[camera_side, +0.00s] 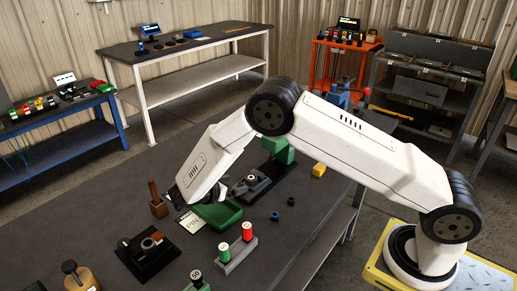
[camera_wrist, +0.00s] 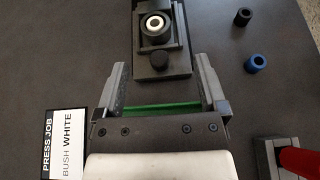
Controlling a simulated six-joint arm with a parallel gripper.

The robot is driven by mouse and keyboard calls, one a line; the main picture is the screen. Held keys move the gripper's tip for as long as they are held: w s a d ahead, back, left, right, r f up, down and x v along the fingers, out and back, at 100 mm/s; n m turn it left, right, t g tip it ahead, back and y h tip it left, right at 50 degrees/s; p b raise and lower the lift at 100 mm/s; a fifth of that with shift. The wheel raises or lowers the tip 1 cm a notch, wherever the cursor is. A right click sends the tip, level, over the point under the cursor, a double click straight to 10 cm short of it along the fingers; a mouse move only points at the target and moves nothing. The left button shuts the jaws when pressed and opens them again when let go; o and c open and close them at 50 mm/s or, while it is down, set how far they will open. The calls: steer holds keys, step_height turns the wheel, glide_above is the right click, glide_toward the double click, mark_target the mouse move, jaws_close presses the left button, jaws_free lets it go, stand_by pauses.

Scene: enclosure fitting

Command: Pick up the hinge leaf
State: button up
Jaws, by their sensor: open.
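I cannot make out a hinge leaf in either view. In the wrist view my gripper (camera_wrist: 163,66) is open, with a finger at each side and nothing between the tips. A strip of the green tray (camera_wrist: 165,108) shows below and between the fingers; most of it is hidden by the gripper body. In the side view the green tray (camera_side: 222,216) sits just below my wrist, and its inside is partly covered by the arm. A black fixture (camera_wrist: 165,63) holding a white-centred ring (camera_wrist: 155,24) lies beyond the fingertips.
A card (camera_wrist: 62,143) reading "PRESS JOB BUSH WHITE" lies left of the gripper. A dark bush (camera_wrist: 242,16) and a blue bush (camera_wrist: 257,62) lie to the right. A rack with red and green cylinders (camera_side: 237,255) and a black fixture (camera_side: 147,258) stand nearer the camera.

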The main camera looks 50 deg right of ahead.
mark_target(249, 178)
steer(key=shift+w+a, duration=0.1)
steer(key=shift+w, duration=0.1)
steer(key=shift+x, duration=3.9)
steer(key=shift+r, duration=0.15)
jaws_close()
